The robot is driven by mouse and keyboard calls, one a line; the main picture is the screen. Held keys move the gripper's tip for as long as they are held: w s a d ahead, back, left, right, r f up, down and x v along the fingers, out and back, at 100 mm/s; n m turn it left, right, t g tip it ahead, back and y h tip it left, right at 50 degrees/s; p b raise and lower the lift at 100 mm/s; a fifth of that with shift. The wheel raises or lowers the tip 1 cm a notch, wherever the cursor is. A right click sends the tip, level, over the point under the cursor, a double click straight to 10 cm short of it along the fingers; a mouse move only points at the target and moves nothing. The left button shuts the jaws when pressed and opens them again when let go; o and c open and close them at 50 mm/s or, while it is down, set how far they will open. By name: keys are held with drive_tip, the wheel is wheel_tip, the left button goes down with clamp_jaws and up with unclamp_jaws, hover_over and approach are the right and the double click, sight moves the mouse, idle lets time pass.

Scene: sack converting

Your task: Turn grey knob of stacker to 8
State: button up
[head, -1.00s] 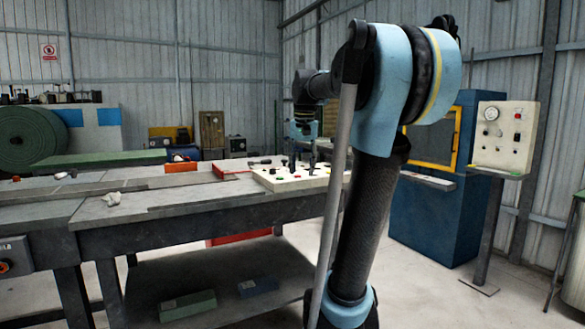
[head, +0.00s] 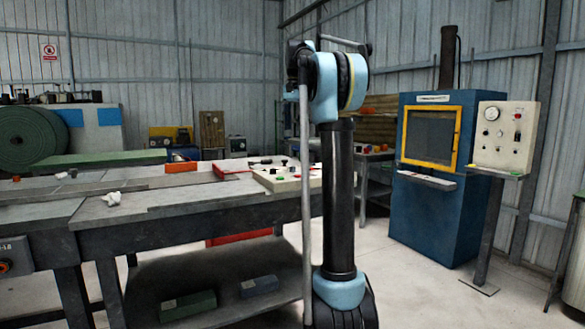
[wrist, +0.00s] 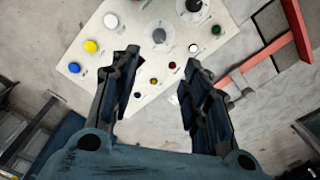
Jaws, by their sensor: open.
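The pale control panel (wrist: 107,57) lies below my gripper in the wrist view, set at an angle. A grey knob (wrist: 159,36) sits on a round pale dial near its upper middle; the dial numbers are too small to read. A darker knob (wrist: 193,6) is on a second dial at the top edge. My gripper (wrist: 160,68) is open and empty, its two fingers over the lower part of the panel, with the grey knob beyond the fingertips and between their lines. The panel also shows on the bench in the head view (head: 270,183), partly hidden by my arm.
Around the knobs are white, yellow (wrist: 91,46), blue (wrist: 74,67) and green (wrist: 216,30) buttons, with several small ones between the fingers. A red frame (wrist: 265,55) lies right of the panel. A blue cabinet (head: 432,205) stands behind, right of the bench.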

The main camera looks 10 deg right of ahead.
sight(293, 169)
drive_tip(key=f, duration=1.6)
drive_tip(key=shift+w+a+f, duration=0.15)
drive_tip(key=shift+a+f, duration=0.1)
drive_tip(key=shift+f, duration=0.15)
clamp_jaws()
